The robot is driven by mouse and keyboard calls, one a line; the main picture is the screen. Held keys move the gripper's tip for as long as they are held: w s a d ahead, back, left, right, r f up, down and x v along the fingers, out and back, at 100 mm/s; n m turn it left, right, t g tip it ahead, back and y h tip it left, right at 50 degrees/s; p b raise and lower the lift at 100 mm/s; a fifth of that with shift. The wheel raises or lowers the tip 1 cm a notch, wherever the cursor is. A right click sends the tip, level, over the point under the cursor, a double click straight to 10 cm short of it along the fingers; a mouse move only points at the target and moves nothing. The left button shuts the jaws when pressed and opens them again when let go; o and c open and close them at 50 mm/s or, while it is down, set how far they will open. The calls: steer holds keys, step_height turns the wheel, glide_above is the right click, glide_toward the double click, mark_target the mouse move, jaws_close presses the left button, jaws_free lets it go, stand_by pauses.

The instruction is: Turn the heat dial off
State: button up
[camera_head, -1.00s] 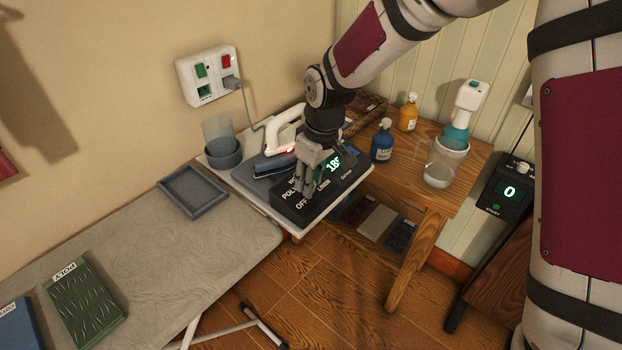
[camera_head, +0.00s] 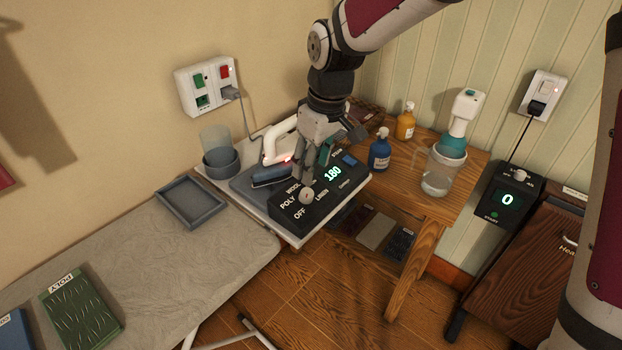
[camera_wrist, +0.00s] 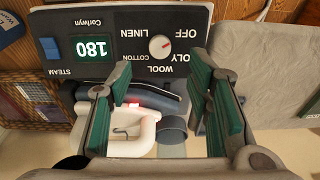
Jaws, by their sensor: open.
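The heat dial (camera_head: 306,196) is a small pale round knob on the sloping front of the black control panel (camera_head: 345,180). In the wrist view the dial (camera_wrist: 160,46) shows upside down with a red mark, among the labels OFF, POLY, WOOL, COTTON and LINEN. I cannot tell for sure which label the mark points to. The green display (camera_wrist: 91,48) reads 180. My gripper (camera_head: 314,170) is open and empty above the panel, its fingers just behind the dial. In the wrist view the dial lies beyond and between the green-padded fingers (camera_wrist: 165,76), apart from them.
A white iron (camera_head: 280,143) rests behind the panel. Grey cups (camera_head: 221,160) stand to its left. Blue (camera_head: 379,152) and orange (camera_head: 405,124) bottles and a glass jug (camera_head: 437,178) stand on the wooden table. A grey tray (camera_head: 191,200) lies on the ironing board (camera_head: 190,255).

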steer(key=shift+s+d+r, duration=0.1)
steer(key=shift+d+r, duration=0.05)
steer(key=shift+r, duration=0.75)
steer(key=shift+s+d+r, duration=0.1)
steer(key=shift+r, duration=0.75)
steer(key=s+d+r+m+t+h+p, duration=0.1)
steer(key=s+d+r+m, duration=0.35)
steer(key=s+d, duration=0.4)
steer(key=s+d+r+m+t+h+p, duration=0.1)
steer(key=s+d+r+m, duration=0.2)
steer(key=s+d+r, duration=0.45)
steer(key=s+d+f+m, duration=0.1)
steer(key=s+d, duration=0.1)
steer(key=s, duration=0.3)
steer(key=s+d+f+m+t, duration=0.1)
steer(key=s+d+m, duration=0.1)
steer(key=s, duration=0.4)
steer(key=shift+s+d+f, duration=0.2)
steer(key=shift+s+f, duration=0.1)
